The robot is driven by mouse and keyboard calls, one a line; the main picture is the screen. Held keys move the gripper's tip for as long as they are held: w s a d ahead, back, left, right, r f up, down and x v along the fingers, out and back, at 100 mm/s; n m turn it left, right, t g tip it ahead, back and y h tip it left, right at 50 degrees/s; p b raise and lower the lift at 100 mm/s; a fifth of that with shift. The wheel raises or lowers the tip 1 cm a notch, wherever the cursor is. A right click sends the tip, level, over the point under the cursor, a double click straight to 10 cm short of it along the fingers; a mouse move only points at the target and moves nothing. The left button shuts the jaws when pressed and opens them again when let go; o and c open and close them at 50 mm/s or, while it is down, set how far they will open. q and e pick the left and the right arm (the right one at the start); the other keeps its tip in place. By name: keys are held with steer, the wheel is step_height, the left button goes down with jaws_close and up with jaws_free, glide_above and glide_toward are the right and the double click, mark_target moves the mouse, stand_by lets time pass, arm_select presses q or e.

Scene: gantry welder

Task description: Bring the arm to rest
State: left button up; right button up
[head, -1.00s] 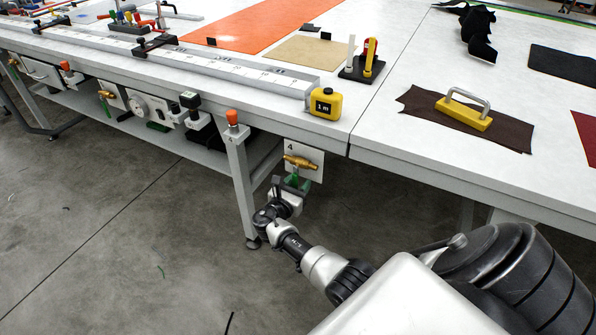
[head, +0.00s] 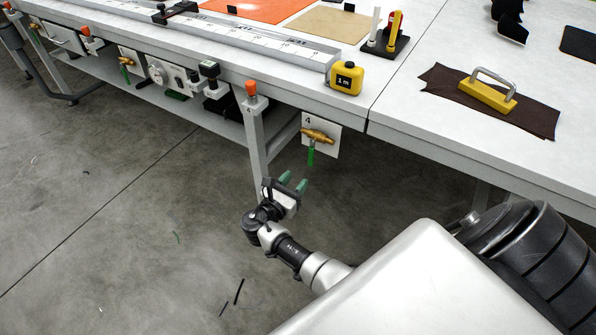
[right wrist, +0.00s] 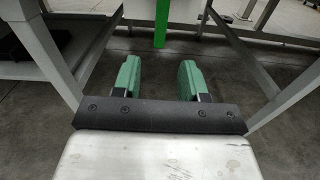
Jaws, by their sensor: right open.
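My right gripper (head: 293,183) is open and empty, with green fingertips, in front of the table's leg and below its edge. In the right wrist view its two fingers (right wrist: 159,80) stand apart with nothing between them. A brass valve (head: 318,135) with a green handle (head: 310,156) hanging down is on a white plate marked 4, just beyond and above the gripper, apart from it. The green handle also shows at the top of the right wrist view (right wrist: 161,22). My left gripper is not in view.
The white worktable (head: 400,150) runs across the scene, with a table leg (head: 256,150) close beside the gripper. The grey floor (head: 130,240) at left is mostly clear.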

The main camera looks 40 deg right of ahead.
stand_by(0.4)
steer(key=s+a+f+m+g+y+p, duration=0.15)
steer(key=s+f+y, duration=0.25)
steer(key=s+f, duration=0.5)
steer(key=s+a+f+m+g+y+p, duration=0.1)
steer(key=s+f+m+y+p, duration=0.15)
steer(key=s+f+y, duration=0.65)
steer(key=s+a+f+m+g+y+p, duration=0.1)
steer(key=s+f+m, duration=0.3)
steer(key=s, duration=0.4)
steer(key=s+a+f+m+g+y+p, duration=0.1)
steer(key=s+a+f+m, duration=0.2)
steer(key=s+m, duration=0.3)
steer(key=s+a+f+m+g+y+p, duration=0.1)
steer(key=s+f+m, duration=0.4)
steer(key=s, duration=0.7)
steer(key=shift+a+m+y, duration=0.3)
steer(key=shift+a+m, duration=0.2)
steer(key=shift+a, duration=0.3)
